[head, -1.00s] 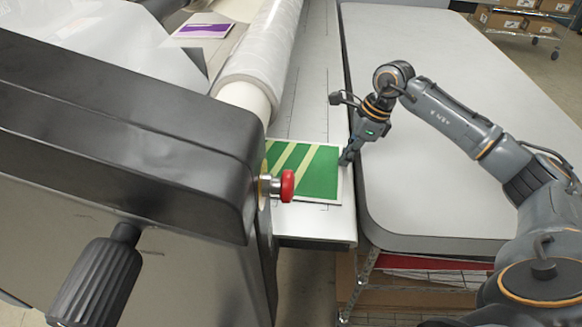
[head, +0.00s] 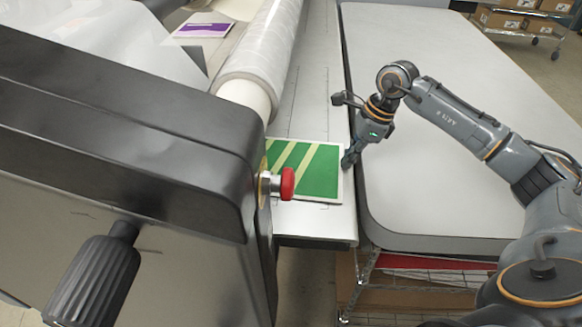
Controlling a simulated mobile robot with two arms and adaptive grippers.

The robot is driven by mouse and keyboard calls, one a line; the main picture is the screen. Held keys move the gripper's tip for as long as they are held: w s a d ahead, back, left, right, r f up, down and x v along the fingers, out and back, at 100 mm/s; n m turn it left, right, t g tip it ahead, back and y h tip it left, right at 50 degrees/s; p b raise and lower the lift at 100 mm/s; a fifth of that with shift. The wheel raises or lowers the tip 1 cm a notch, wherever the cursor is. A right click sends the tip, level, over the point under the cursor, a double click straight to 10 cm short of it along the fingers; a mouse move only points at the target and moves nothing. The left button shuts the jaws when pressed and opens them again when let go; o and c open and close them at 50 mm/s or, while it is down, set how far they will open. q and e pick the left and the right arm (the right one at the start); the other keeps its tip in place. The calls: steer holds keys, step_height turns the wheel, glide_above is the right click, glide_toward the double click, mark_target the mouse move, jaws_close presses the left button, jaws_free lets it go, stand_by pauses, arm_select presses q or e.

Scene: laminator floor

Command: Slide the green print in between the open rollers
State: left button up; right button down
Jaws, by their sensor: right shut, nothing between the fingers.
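The green print (head: 318,175), with pale diagonal stripes and a white border, lies flat on the laminator's feed table (head: 315,219). Its left part is hidden behind the black end housing and the red button. My right gripper (head: 347,164) is shut and empty, its fingertips down at the print's right edge. They look to be touching or very close to that edge; I cannot tell which. The film-wrapped roller (head: 262,60) runs along the left of the feed table. The gap between the rollers is hidden from here. My left gripper is not in view.
The black end housing (head: 130,130) with a red button (head: 288,184) and a dark knob (head: 95,280) fills the left front. A purple print (head: 205,29) lies beyond the roller. A grey table (head: 450,150) on the right is clear. Boxes on a cart (head: 520,22) stand at the back.

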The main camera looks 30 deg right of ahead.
mark_target(330, 164)
steer(key=shift+w+a+p, duration=0.15)
steer(key=shift+w+a, duration=0.25)
steer(key=shift+a, duration=0.3)
steer(key=shift+w+a+p, duration=0.15)
steer(key=shift+w+a, duration=0.25)
steer(key=shift+a, duration=0.3)
stand_by(0.5)
steer(key=shift+w+a, duration=0.2)
steer(key=shift+a, duration=0.05)
steer(key=shift+w+a, duration=0.25)
steer(key=shift+a, duration=0.2)
stand_by(0.5)
steer(key=shift+s+d, duration=0.25)
steer(key=shift+d, duration=0.3)
stand_by(0.5)
steer(key=shift+r, duration=0.1)
steer(key=shift+p+v, duration=1.6)
steer(key=shift+v, duration=1.45)
steer(key=shift+d, duration=0.1)
